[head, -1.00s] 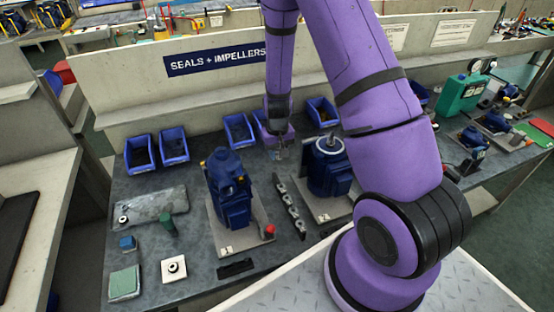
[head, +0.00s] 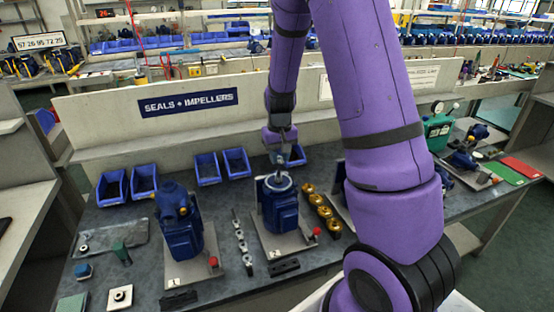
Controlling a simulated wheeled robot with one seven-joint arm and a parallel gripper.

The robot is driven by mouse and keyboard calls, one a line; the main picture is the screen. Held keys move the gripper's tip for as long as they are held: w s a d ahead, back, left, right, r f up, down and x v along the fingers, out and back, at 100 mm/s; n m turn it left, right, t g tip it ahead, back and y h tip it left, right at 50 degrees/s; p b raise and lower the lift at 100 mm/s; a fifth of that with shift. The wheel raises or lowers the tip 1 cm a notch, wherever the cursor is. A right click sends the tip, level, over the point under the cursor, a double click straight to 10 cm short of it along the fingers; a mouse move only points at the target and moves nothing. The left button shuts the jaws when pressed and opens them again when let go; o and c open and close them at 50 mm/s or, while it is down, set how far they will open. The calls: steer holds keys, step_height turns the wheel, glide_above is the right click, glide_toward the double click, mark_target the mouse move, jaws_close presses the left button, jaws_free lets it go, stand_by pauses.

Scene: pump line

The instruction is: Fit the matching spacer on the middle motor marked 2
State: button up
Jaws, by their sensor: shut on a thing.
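The middle motor (head: 280,207) is blue and stands upright on a light plate (head: 300,243) with a small mark at its front edge. Its top shows a pale round face with a short shaft. My gripper (head: 281,158) is directly above the motor's top in the picture. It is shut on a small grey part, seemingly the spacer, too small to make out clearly. I cannot tell whether that part touches the shaft. A row of several small silver parts (head: 240,238) lies to the left of the middle plate.
Another blue motor (head: 180,228) stands on the left plate. Several brass parts (head: 316,199) line the right of the middle plate. Blue bins (head: 208,168) stand at the back below the sign (head: 188,103). My arm hides much of the right side.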

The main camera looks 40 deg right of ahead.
mark_target(279, 176)
steer(key=shift+f, duration=3)
steer(key=shift+f, duration=0.1)
steer(key=o, duration=1.7)
steer(key=shift+r, duration=4.5)
